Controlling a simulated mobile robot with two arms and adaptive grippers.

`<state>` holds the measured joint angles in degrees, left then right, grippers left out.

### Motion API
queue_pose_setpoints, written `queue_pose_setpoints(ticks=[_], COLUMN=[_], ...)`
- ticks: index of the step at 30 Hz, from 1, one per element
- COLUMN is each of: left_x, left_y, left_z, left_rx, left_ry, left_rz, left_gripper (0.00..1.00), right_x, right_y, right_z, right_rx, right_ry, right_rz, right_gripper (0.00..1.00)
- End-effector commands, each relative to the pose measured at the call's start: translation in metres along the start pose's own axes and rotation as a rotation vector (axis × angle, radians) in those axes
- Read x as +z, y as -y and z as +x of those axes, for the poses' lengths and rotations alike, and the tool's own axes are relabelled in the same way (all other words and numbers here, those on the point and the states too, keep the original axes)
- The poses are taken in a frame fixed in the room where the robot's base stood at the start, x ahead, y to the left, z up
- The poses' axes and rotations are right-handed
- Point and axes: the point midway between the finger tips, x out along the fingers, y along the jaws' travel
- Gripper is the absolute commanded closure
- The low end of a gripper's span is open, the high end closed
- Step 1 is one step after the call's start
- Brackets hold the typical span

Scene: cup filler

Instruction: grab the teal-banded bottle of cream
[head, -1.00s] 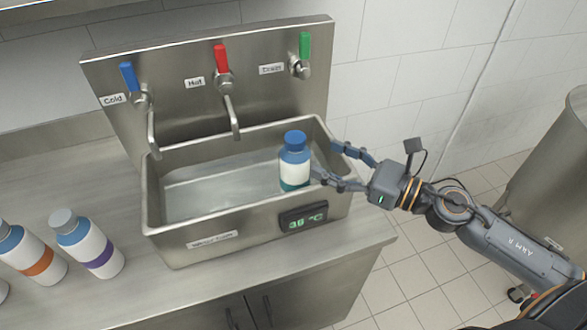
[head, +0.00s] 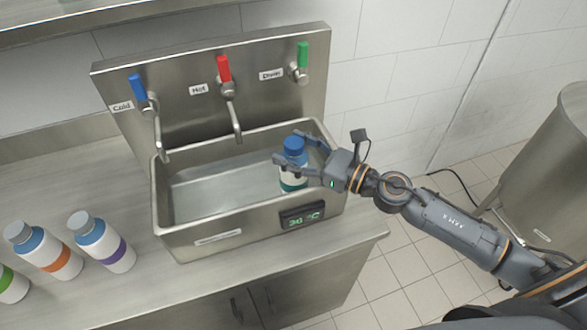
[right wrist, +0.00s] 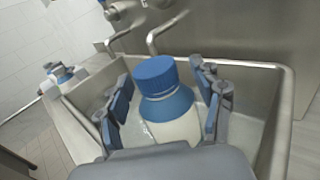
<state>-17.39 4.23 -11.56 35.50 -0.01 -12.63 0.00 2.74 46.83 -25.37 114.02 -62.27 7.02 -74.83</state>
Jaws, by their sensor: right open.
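The teal-banded bottle (head: 291,179) stands upright in the right end of the steel sink basin, white with a blue cap and shoulder and a teal band low down. My right gripper (head: 290,150) is open, with one finger on either side of the bottle. In the right wrist view the bottle (right wrist: 170,105) sits between the two spread fingers (right wrist: 163,108), with gaps visible beside its cap. Its lower part is hidden there by the gripper body. My left gripper does not show.
The sink basin (head: 165,215) has a wall all round and a temperature display (head: 303,217) on its front. Cold, hot and drain taps stand behind it. Bottles with purple (head: 103,243), orange (head: 45,250) and green (head: 12,285) bands stand on the counter at left. A large steel vessel (head: 560,170) is at far right.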

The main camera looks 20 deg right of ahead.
Motion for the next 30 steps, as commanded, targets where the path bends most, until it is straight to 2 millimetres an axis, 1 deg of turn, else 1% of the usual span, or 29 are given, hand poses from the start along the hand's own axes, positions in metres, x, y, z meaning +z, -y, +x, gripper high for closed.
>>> queue_pose_setpoints(ticks=[6, 8, 9, 11, 12, 14, 15, 16, 17, 30], left_x=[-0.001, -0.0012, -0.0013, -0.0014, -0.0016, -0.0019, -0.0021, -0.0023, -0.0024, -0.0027], left_y=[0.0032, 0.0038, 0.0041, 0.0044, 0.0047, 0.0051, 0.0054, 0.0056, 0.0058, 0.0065], left_z=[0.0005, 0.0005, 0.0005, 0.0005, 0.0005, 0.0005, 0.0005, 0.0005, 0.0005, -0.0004], left_rx=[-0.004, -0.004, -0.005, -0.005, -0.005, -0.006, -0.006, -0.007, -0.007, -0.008], left_ry=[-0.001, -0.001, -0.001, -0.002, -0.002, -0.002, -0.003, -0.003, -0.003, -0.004], left_rz=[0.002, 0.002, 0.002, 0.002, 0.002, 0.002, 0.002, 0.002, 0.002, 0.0], left_gripper=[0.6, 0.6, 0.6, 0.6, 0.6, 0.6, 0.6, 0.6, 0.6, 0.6], right_x=[-0.0012, -0.0011, -0.0011, -0.001, -0.001, -0.0011, -0.0012, -0.0013, -0.0015, -0.0001], right_y=[0.0, 0.0, 0.0, -0.0001, -0.0001, -0.0001, -0.0001, -0.0002, -0.0002, -0.0004], right_z=[0.0006, 0.0005, 0.0005, 0.0005, 0.0004, 0.0004, 0.0004, 0.0004, 0.0003, 0.0002], right_rx=[0.0, 0.0, 0.0, 0.0, 0.0, 0.0, 0.0, 0.0, 0.0, 0.001], right_ry=[-0.001, -0.001, -0.001, -0.001, -0.001, -0.001, -0.001, -0.001, -0.002, -0.003], right_rz=[0.0, 0.0, 0.0, 0.0, 0.0, 0.0, 0.0, 0.0, 0.0, -0.001], right_gripper=[0.33, 0.43, 0.52, 0.64, 0.72, 0.84, 0.92, 0.98, 1.0, 1.0])
